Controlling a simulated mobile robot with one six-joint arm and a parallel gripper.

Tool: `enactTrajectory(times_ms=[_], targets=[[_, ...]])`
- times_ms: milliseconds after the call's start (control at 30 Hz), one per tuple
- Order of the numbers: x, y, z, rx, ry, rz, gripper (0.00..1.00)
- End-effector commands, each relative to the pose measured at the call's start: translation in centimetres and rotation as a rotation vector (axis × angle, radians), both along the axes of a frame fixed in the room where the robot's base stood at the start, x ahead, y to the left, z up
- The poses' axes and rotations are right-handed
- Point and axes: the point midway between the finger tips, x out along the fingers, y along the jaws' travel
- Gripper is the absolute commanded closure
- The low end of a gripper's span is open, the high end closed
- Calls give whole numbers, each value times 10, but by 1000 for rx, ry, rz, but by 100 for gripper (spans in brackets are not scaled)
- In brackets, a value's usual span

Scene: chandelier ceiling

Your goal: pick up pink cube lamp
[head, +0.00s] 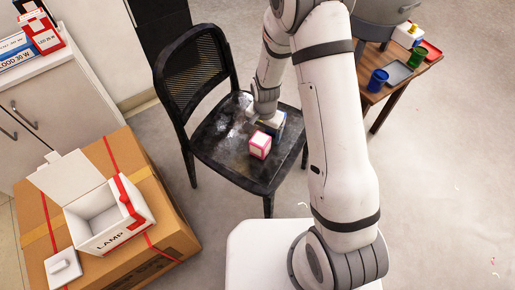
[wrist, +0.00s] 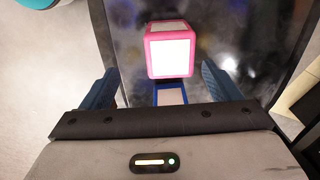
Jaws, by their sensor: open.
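The pink cube lamp (head: 260,145) has white faces and pink edges and sits on the seat of the black chair (head: 215,155). In the wrist view the lamp (wrist: 170,50) is just beyond the fingertips, roughly centred between them. My gripper (wrist: 158,85) is open, with one blue finger to each side and nothing held. A blue-edged cube with a pale face (wrist: 171,96) lies nearer, between the fingers. In the head view my gripper (head: 268,118) is low over the seat, behind the lamp, and partly hides the blue cube.
The chair's backrest (head: 190,70) rises at the left. A cardboard box (head: 120,260) bears an open white lamp box (head: 100,215). A wooden table (head: 405,85) with cups (head: 377,80) stands at the right. A cabinet with boxed lamps (head: 40,30) is far left. Floor at right is clear.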

Motion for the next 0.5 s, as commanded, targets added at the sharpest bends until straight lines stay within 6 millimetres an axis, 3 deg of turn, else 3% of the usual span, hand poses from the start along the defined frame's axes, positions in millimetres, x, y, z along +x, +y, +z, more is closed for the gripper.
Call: enactTrajectory(times_ms=[33, 100, 500], targets=[[0, 3, -16, -1, 5, -8, 16], [-1, 5, -25, -3, 9, -19, 16], [2, 8, -69, -4, 11, -28, 16]])
